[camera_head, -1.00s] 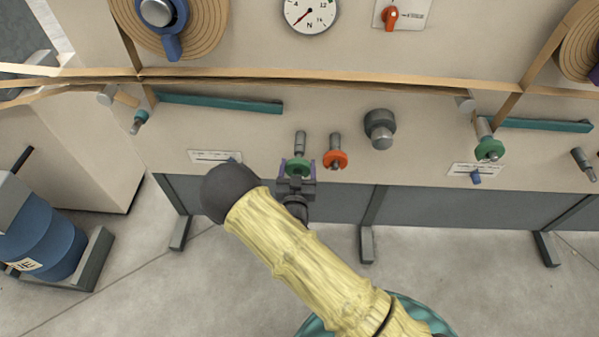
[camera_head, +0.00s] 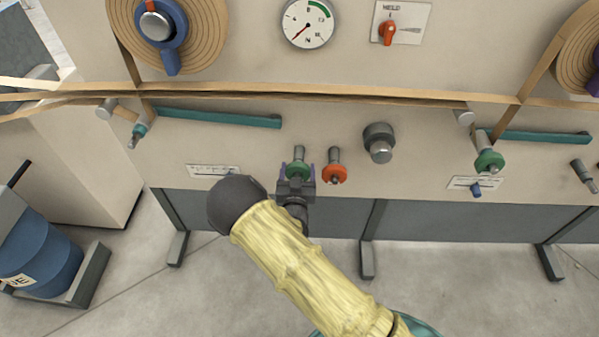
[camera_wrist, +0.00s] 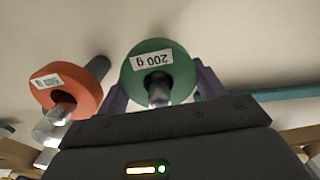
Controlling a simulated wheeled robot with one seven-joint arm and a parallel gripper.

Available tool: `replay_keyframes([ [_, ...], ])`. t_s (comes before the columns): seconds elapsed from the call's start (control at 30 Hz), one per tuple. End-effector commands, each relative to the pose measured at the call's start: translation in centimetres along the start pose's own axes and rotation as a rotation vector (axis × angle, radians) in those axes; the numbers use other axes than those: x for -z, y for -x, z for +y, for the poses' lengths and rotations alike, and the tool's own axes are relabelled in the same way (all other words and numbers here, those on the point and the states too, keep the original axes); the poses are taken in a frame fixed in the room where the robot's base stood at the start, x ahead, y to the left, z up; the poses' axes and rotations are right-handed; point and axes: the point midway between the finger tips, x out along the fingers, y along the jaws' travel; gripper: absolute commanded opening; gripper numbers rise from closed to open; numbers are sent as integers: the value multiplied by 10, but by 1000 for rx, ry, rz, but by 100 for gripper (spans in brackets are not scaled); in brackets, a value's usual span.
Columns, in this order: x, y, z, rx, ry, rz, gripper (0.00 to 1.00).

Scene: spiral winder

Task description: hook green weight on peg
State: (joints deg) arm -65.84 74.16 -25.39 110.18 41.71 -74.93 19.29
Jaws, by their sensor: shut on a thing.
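The green weight (camera_head: 298,172), a disc labelled 200 g, is between the purple fingers of my gripper (camera_head: 298,180), which is shut on it. In the wrist view the green weight (camera_wrist: 147,62) faces the camera, with the fingers at its sides. A grey metal peg (camera_wrist: 159,92) shows through its middle hole and sticks out toward the camera. In the head view part of the peg (camera_head: 300,155) also shows behind the disc, so the weight appears to be around it. My gripper hides the disc's lower part.
An orange weight (camera_head: 334,174) hangs on a peg just to the right, close to my gripper. A grey knob (camera_head: 379,143) is farther right. Another green disc (camera_head: 489,162) is at the far right. A slider scale (camera_head: 213,171) is left. A tan strip (camera_head: 300,93) crosses above.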

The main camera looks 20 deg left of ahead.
Motion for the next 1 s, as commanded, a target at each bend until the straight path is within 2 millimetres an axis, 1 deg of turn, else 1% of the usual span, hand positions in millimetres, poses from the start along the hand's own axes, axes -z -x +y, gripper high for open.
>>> replay_keyframes([
  [0.07, 1, -1, 0, 1, -1, 3, 12],
  [0.1, 1, -1, 0, 1, -1, 3, 76],
  [0.2, 1, 0, 0, 1, -1, 3, 94],
  [0.5, 0, 1, 0, 0, -1, 0, 94],
  [0.63, 0, 8, 0, 0, -1, 0, 94],
  [0.77, 0, 26, -1, 2, -1, -1, 94],
  [1.0, 0, 73, -1, 1, -1, -2, 94],
])
